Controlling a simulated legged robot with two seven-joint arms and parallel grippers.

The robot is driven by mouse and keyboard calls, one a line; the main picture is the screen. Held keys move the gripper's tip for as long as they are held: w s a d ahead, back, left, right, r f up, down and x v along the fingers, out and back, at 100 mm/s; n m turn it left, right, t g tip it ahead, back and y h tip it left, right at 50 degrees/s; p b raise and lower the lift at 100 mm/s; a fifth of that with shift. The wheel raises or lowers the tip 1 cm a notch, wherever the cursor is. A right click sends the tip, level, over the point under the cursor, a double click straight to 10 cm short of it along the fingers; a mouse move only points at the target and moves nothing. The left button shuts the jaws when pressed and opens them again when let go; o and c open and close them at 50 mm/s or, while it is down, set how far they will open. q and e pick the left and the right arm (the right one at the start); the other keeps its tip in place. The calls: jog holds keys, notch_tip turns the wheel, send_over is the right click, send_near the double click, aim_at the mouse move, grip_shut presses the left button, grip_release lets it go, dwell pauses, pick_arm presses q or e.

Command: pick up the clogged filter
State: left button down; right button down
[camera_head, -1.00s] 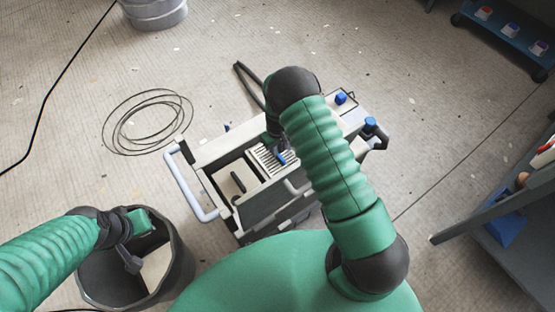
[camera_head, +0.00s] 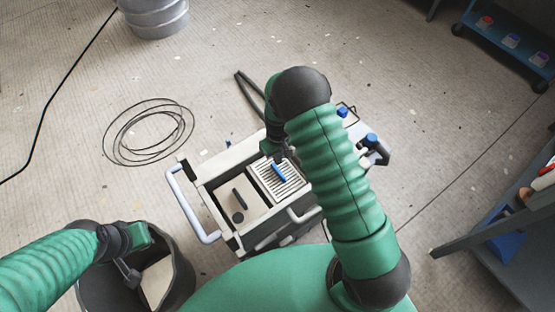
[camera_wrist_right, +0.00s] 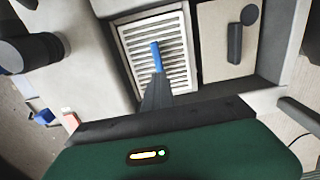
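The filter (camera_head: 292,184) is a pale slatted panel with a blue handle (camera_head: 279,173) on top. It lies in the right-hand compartment of the pale machine (camera_head: 216,162). In the right wrist view the filter (camera_wrist_right: 178,75) shows at top centre. My right gripper (camera_head: 275,155) is above it, and its dark fingers (camera_wrist_right: 157,90) reach the near end of the blue handle. They line up one behind the other, so whether they grip the handle is hidden. My left gripper (camera_head: 128,270) hangs over a dark bin, its finger opening unclear.
The dark bin (camera_head: 184,268) stands at lower left. A cable coil (camera_head: 124,152) lies on the floor left of the machine. A metal drum (camera_head: 155,20) is at the top. A blue cart (camera_head: 505,45) and a grey bench (camera_head: 500,262) are at the right.

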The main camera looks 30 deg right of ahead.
jog(key=c, duration=1.4)
grip_release()
jog(key=shift+d, duration=0.3)
pick_arm(q)
jog(key=shift+d+r, duration=0.1)
jog(key=shift+d, duration=0.1)
pick_arm(e)
jog(key=o, duration=1)
jog(key=shift+a, duration=0.1)
jog(key=shift+c, duration=0.2)
